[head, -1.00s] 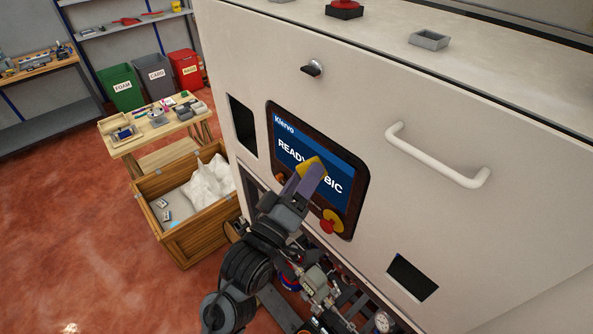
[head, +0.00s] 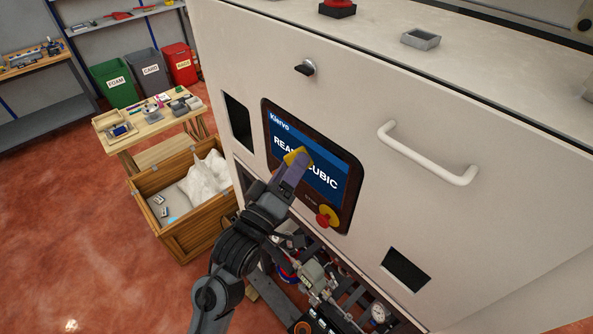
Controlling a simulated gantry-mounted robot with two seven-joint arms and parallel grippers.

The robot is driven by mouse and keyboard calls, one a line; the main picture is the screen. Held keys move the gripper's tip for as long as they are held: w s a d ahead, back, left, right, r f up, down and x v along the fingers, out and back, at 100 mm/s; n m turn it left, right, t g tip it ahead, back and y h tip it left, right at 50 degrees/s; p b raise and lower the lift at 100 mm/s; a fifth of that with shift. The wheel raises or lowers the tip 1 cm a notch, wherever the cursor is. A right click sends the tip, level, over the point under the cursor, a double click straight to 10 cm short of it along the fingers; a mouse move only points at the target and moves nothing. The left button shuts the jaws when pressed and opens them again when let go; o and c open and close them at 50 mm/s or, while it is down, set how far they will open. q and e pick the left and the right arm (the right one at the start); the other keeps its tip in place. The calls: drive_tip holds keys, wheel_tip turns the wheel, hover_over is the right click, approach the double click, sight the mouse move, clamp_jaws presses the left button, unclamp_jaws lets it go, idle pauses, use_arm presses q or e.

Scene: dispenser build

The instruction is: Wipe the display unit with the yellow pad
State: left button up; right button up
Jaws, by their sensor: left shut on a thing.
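The display unit (head: 330,177) is a dark-framed panel with a blue screen, set in the front of the white machine. Its screen reads "Kiervo" and part of a line ending in "CUBIC". My left gripper (head: 296,166) is in front of the screen, shut on the yellow pad (head: 296,155). Only an edge of the pad shows past the fingers. The pad lies over the middle of the text line; I cannot tell whether it touches the screen. My right gripper is not in view.
A red knob on yellow (head: 327,217) sits below the screen. A white handle (head: 428,155) juts out to the right, and a black latch (head: 306,68) sits above. A wooden crate (head: 190,238) and a small table (head: 120,142) stand at left. Open machinery lies below.

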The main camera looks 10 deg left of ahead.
use_arm(q)
drive_tip(key=shift+w+a+p, duration=0.35)
drive_tip(key=shift+w+a, duration=0.4)
drive_tip(key=shift+a, duration=0.3)
drive_tip(key=shift+w+a+p, duration=0.3)
drive_tip(key=shift+w+a, duration=0.45)
drive_tip(key=shift+a, duration=0.25)
drive_tip(key=shift+w+a, duration=0.85)
drive_tip(key=shift+a, duration=0.2)
drive_tip(key=shift+s+a+p, duration=0.3)
drive_tip(key=shift+s+p, duration=0.05)
drive_tip(key=shift+p, duration=0.15)
drive_tip(key=shift+s+a, duration=0.75)
drive_tip(key=shift+s, duration=0.3)
drive_tip(key=shift+s+a, duration=0.7)
drive_tip(key=shift+s, duration=0.3)
drive_tip(key=shift+s+a, duration=0.45)
drive_tip(key=shift+s, duration=0.15)
drive_tip(key=shift+s+a, duration=0.4)
drive_tip(key=shift+s, duration=0.2)
